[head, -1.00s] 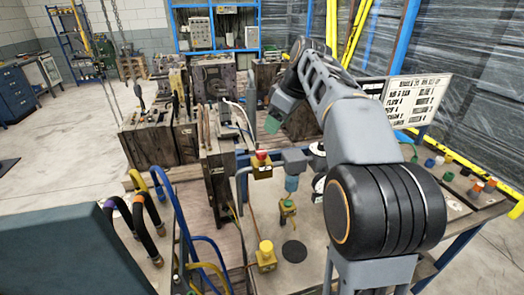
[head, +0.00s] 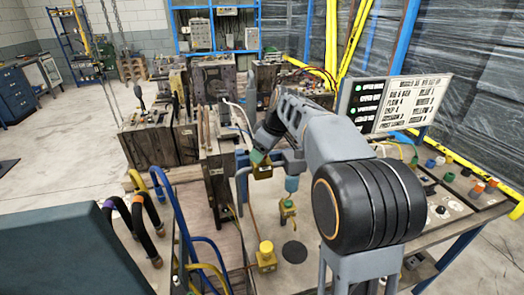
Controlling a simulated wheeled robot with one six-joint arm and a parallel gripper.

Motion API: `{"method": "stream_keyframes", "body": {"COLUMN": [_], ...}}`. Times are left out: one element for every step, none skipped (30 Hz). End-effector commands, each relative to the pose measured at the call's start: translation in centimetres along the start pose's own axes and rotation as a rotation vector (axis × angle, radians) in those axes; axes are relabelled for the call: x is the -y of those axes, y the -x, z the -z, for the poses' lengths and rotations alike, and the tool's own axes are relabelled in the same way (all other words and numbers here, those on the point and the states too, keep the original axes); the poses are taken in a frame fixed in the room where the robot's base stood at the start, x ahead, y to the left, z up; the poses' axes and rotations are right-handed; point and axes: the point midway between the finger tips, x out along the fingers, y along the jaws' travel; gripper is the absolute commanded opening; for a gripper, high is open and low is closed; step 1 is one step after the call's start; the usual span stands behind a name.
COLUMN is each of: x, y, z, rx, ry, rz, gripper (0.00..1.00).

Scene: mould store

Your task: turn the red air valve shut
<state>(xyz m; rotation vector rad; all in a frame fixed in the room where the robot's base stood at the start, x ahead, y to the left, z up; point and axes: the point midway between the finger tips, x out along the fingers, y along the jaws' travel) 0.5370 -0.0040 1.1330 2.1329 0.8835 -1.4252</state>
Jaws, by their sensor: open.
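The air valve shows as a yellow body (head: 262,173) on the pipework at the middle of the bench. Its red top is hidden behind my gripper. My gripper (head: 259,158) is directly over the valve, its greenish tips at or just above the valve's top. The gripper is open. I cannot tell whether the fingers are around the red part or touching it.
A grey-blue fitting (head: 291,160) stands close to the valve's right. A yellow fitting (head: 266,257) and a black disc (head: 294,252) are on the bench nearer me. Blue hoses (head: 186,225) rise at left. A lettered board (head: 407,103) stands behind right.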

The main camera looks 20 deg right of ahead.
Motion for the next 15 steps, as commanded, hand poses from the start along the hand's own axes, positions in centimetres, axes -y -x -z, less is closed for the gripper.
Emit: {"method": "stream_keyframes", "body": {"x": [0.0, 0.0, 0.0, 0.0, 0.0, 0.0, 0.0, 0.0, -0.01, -0.01, -0.01, -0.01, -0.01, -0.01, -0.01], "y": [-0.01, -0.01, 0.0, 0.0, 0.01, 0.01, 0.02, 0.02, 0.03, 0.03, 0.03, 0.04, 0.04, 0.04, 0.04], "z": [0.0, 0.0, 0.0, 0.0, 0.0, -0.01, -0.01, -0.01, -0.01, -0.01, -0.01, -0.01, -0.01, -0.01, -0.01], "rx": [0.0, 0.0, 0.0, 0.0, 0.0, 0.0, 0.0, 0.0, 0.0, 0.0, 0.0, 0.0, 0.0, 0.0, 0.0], "ry": [0.0, 0.0, 0.0, 0.0, 0.0, 0.0, 0.0, 0.0, 0.0, 0.0, 0.0, 0.0, 0.0, 0.0, 0.0], "rz": [0.0, 0.0, 0.0, 0.0, 0.0, 0.0, 0.0, 0.0, 0.0, 0.0, 0.0, 0.0, 0.0, 0.0, 0.0], "gripper": [0.61, 0.61, 0.61, 0.61, 0.6, 0.57, 0.54, 0.51, 0.47, 0.44, 0.41, 0.37, 0.35, 0.32, 0.28]}}
